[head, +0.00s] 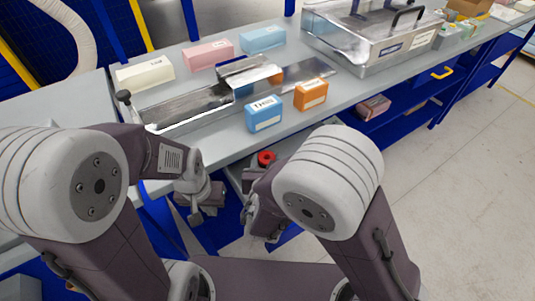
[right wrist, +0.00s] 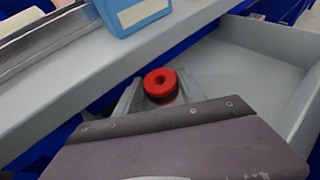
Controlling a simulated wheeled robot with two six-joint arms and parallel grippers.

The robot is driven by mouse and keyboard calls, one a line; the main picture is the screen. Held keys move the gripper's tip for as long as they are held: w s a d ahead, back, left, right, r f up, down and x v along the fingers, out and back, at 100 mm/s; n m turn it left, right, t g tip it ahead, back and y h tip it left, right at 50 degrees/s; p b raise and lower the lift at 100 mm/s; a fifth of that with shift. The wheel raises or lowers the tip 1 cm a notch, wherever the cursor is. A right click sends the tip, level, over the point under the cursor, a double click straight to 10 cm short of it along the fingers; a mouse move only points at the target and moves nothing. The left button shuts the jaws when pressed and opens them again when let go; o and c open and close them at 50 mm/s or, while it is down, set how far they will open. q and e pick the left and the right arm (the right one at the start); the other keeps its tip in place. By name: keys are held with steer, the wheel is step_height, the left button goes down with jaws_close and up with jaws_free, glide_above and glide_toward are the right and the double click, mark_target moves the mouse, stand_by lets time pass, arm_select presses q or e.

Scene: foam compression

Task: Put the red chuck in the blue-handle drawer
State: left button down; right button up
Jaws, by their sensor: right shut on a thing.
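The red chuck (head: 266,158) is a ring with a central hole; the right wrist view also shows it (right wrist: 160,83). My right gripper (right wrist: 158,92) is shut on it, holding it at the workbench's front edge. An open grey drawer (right wrist: 248,70) lies below and beside the chuck, to its right in the right wrist view. Its handle is hidden, so its colour cannot be seen. My left gripper (head: 205,205) hangs in front of the bench, left of the right gripper; its jaw opening is unclear.
On the grey workbench (head: 215,153) stand a blue box (head: 264,114), an orange box (head: 310,94), a metal fixture (head: 185,108) and a large metal case (head: 375,45). A yellow handle (head: 441,73) is on a blue front at the right. Open floor lies at right.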

mark_target(267, 155)
steer(key=shift+x, duration=1.45)
steer(key=w+f, duration=0.2)
steer(key=shift+w+f+b, duration=0.2)
steer(key=shift+w+b, duration=0.1)
steer(key=shift+b, duration=0.1)
steer(key=shift+s, duration=0.1)
steer(key=o, duration=1.4)
steer(key=shift+f, duration=0.1)
steer(key=shift+o, duration=0.2)
